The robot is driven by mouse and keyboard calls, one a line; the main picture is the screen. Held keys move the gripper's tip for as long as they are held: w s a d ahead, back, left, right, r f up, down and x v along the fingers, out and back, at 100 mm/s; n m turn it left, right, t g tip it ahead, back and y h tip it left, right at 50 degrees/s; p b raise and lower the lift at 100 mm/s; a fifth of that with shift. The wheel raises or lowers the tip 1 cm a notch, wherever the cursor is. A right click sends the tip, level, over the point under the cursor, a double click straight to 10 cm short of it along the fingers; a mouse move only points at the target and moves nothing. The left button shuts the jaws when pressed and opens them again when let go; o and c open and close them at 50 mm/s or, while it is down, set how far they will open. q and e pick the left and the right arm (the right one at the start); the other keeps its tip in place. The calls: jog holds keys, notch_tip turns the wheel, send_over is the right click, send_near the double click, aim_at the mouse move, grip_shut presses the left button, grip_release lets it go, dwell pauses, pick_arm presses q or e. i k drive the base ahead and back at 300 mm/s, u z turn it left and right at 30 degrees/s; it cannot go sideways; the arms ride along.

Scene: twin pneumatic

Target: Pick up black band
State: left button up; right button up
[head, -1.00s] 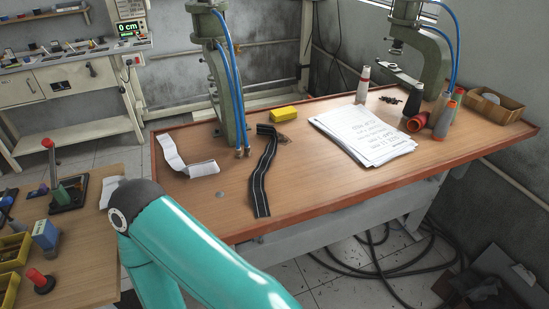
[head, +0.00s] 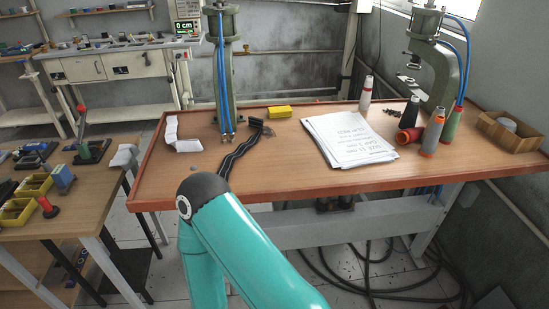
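The black band (head: 240,148) with pale lengthwise lines lies on the wooden table (head: 290,178), left of the paper stack. Its far end is near the foot of the left press, and its near end is hidden behind my teal arm. That arm rises from the bottom of the head view, and its dark rounded joint is just in front of the band. Neither of my grippers shows in the view.
A green press with blue hoses (head: 224,80) stands behind the band. A white strip (head: 181,140), yellow block (head: 280,112) and paper stack (head: 346,138) lie around it. Thread cones (head: 433,133) and a wooden box (head: 510,132) are at right. A workbench with yellow bins (head: 33,185) is at left.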

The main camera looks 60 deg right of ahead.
aim_at(228, 164)
jog(key=z, duration=0.05)
jog(key=k, duration=1.4)
jog(key=z, duration=0.8)
jog(key=i, duration=0.9)
